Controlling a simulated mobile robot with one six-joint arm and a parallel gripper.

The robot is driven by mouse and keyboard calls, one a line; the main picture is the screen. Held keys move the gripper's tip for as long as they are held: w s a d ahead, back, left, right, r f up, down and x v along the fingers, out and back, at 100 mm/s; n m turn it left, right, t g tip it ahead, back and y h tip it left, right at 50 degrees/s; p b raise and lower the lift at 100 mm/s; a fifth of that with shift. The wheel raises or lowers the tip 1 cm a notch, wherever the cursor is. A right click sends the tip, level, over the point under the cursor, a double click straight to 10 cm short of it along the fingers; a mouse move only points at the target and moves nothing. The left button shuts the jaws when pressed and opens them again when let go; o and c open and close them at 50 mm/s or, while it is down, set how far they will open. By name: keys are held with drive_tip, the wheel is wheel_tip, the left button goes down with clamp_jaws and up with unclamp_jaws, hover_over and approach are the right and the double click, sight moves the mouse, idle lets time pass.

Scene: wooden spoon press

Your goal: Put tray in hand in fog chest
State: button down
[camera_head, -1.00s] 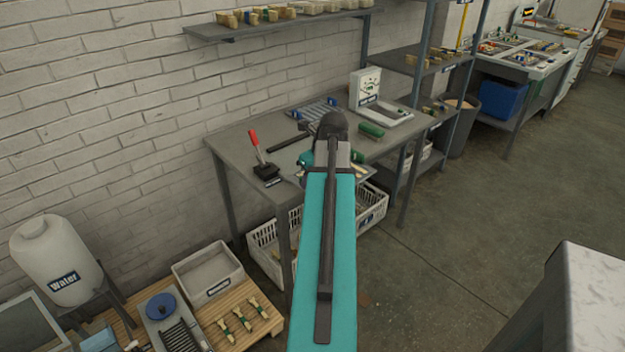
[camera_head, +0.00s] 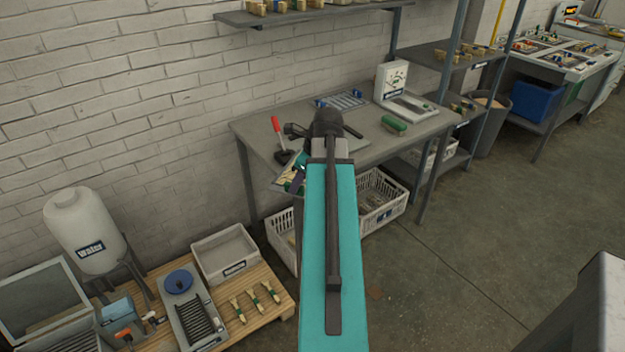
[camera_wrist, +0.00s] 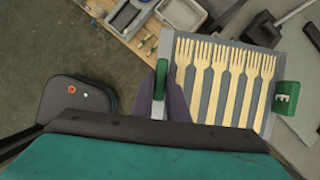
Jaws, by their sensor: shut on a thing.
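The tray (camera_wrist: 204,104) is a grey flat tray with several pale wooden forks lying side by side. My gripper (camera_wrist: 163,88) is shut on the green handle (camera_wrist: 162,70) at the tray's left side. In the head view the tray (camera_head: 288,180) is partly hidden by my arm and appears in front of the workbench. A grey box with a pale glass-like panel (camera_head: 42,298) at the lower left may be the fog chest; its label is not visible.
A white water tank (camera_head: 82,230) stands behind the box. A wooden pallet (camera_head: 262,312) bears a white bin (camera_head: 225,252) and several brushes. The workbench (camera_head: 350,150) holds a red-handled lever press (camera_head: 279,140) and a white scale (camera_head: 391,82). Open floor lies to the right.

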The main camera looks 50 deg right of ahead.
drive_tip(key=w+a+n+g+y, duration=0.15)
drive_tip(key=w+a+n, duration=0.5)
drive_tip(key=a, duration=0.65)
drive_tip(key=w+a+r+n+g, duration=0.1)
drive_tip(key=w+a+n+g, duration=0.2)
drive_tip(key=w+a+n, duration=0.7)
drive_tip(key=w+a+n+g+y, duration=0.1)
drive_tip(key=w+a+n+g, duration=0.2)
drive_tip(key=a, duration=1.3)
drive_tip(key=w+a+r+n+p, duration=0.1)
drive_tip(key=a+r+n+p, duration=0.2)
drive_tip(key=r+p, duration=0.7)
drive_tip(key=shift+w+a+p, duration=0.2)
drive_tip(key=shift+a+p, duration=0.1)
drive_tip(key=shift+a, duration=0.6)
drive_tip(key=shift+s+t, duration=0.15)
drive_tip(key=shift+t, duration=0.1)
